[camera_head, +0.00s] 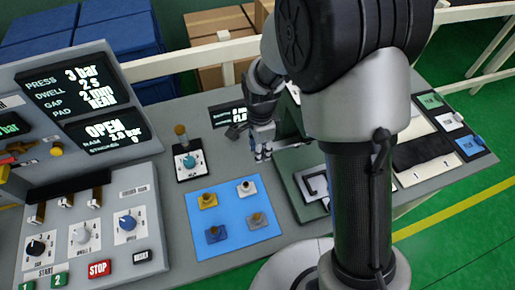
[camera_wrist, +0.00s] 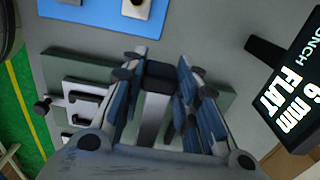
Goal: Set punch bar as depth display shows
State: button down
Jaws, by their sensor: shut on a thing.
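My gripper (camera_head: 262,152) is at the green-edged press fixture (camera_head: 290,190), right of the blue pad. In the wrist view my gripper (camera_wrist: 160,78) is shut on a dark block, which looks like the end of the punch bar (camera_wrist: 160,72). A pale strip lies below it between the fingers. Most of the bar is hidden by the fingers and my arm. The depth display (camera_wrist: 292,100) reads 6 mm and FLAT in the wrist view, with its top line cut off. In the head view the display (camera_head: 226,115) is partly covered by my wrist.
A panel (camera_head: 75,88) at left shows PRESS 3 bar, DWELL 2.5, GAP 2 mm and OPEN. A knob box (camera_head: 188,161) stands near the display. Slotted trays (camera_head: 425,150) lie right of my arm.

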aim_at(272, 147)
jog(key=d, duration=0.1)
jog(key=w+d, duration=0.1)
jog(key=d, duration=0.1)
jog(key=shift+d, duration=0.3)
jog(key=shift+a, duration=0.1)
jog(key=c, duration=1.3)
grip_release()
jog(key=shift+d, duration=0.2)
jog(key=shift+c, duration=0.2)
jog(key=shift+o, duration=0.5)
jog(key=shift+a, duration=0.1)
jog(key=shift+r, duration=0.15)
notch_tip(272, 147, up, 12)
